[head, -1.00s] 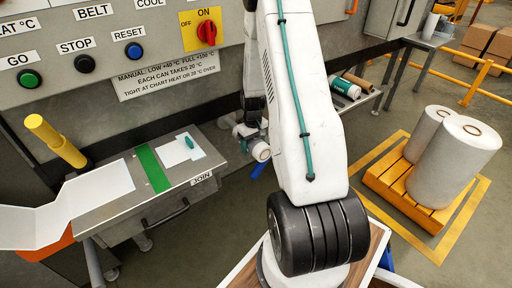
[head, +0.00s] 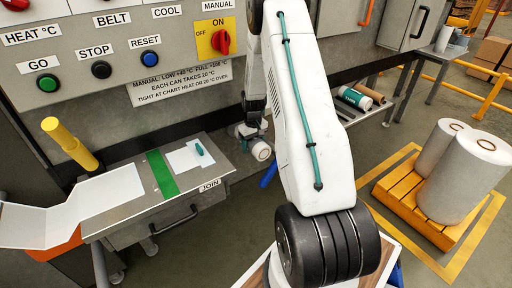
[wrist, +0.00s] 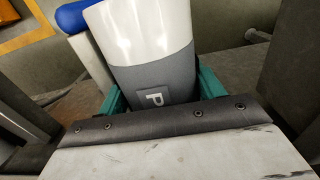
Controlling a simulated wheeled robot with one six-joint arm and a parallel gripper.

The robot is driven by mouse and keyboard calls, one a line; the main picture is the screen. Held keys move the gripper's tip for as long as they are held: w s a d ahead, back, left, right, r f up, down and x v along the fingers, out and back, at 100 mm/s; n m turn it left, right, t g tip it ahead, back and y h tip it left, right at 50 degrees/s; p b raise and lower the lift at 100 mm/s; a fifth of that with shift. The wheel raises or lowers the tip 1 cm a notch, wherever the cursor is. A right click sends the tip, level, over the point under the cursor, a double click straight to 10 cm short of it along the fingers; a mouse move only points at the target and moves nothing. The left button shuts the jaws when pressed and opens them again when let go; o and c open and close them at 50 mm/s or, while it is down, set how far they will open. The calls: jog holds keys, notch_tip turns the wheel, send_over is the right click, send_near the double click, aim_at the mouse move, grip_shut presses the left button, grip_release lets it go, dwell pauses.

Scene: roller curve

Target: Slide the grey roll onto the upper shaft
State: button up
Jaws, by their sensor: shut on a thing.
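In the head view a pale roll end (head: 261,151) shows beside my arm, in front of the machine; my arm hides most of the gripper there. A white rod with a blue end (wrist: 82,18) stands beside the roll in the wrist view, apart from it as far as I can tell. I cannot tell which part is the upper shaft.
A yellow post (head: 70,145) rises at the left by the JOIN table (head: 135,205). The control panel (head: 120,55) stands behind. A side shelf (head: 385,108) holds rolls. Two large rolls (head: 468,178) stand on a yellow pallet (head: 405,208) at the right. Open floor lies between.

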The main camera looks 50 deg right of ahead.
jog(key=shift+w+d, duration=0.2)
jog(key=shift+w, duration=0.5)
jog(key=shift+w+d, duration=0.15)
jog(key=shift+w, duration=0.5)
jog(key=o, duration=1.4)
notch_tip(320, 180, up, 8)
jog(key=shift+f, duration=0.1)
